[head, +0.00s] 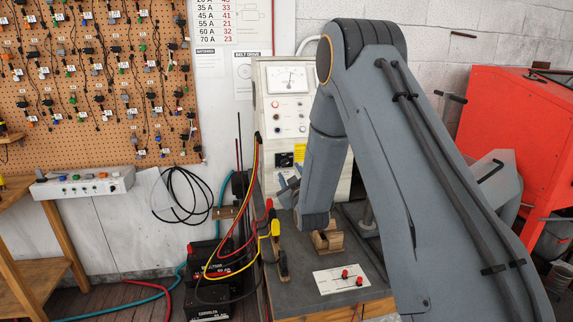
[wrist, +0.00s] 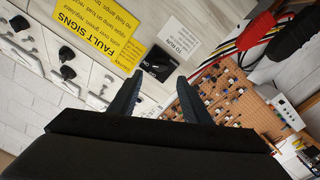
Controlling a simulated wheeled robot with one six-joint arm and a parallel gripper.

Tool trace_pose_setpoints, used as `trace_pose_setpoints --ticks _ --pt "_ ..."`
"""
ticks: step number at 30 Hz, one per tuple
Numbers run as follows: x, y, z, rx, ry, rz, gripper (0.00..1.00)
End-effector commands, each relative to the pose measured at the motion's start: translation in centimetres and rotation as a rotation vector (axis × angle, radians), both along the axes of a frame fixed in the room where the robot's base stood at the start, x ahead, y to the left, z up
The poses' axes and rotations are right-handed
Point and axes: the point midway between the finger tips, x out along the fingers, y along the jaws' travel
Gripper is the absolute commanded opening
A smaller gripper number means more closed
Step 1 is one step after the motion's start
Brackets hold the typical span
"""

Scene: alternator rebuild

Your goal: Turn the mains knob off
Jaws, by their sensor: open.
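The cream test panel (head: 327,180) stands against the wall behind the bench. A black rotary knob on a dark plate, which I take for the mains knob (head: 285,159), sits low on its front. In the wrist view this knob (wrist: 158,64) lies just beyond my fingertips, with a small label that seems to read ON upside down. My gripper (wrist: 158,78) is open and empty, its two fingers apart, one to each side of the knob in the picture. I cannot tell how much gap is left. In the head view my gripper (head: 288,190) is partly hidden by my arm.
A yellow fault signs label (wrist: 97,27) and a white notice (wrist: 180,38) are near the knob. Other black knobs (wrist: 67,72) sit to the left. Red, yellow and black cables (head: 262,190) hang beside the panel. A wooden block (head: 327,241) and a white card (head: 342,280) lie on the bench.

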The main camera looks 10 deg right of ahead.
Motion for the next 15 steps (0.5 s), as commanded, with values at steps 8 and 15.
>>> trace_pose_setpoints --ticks 8,15 --pt "4.2 0.0 0.2 0.001 0.001 0.0 0.44" --pt "6.3 0.0 0.0 0.001 0.004 0.0 0.44"
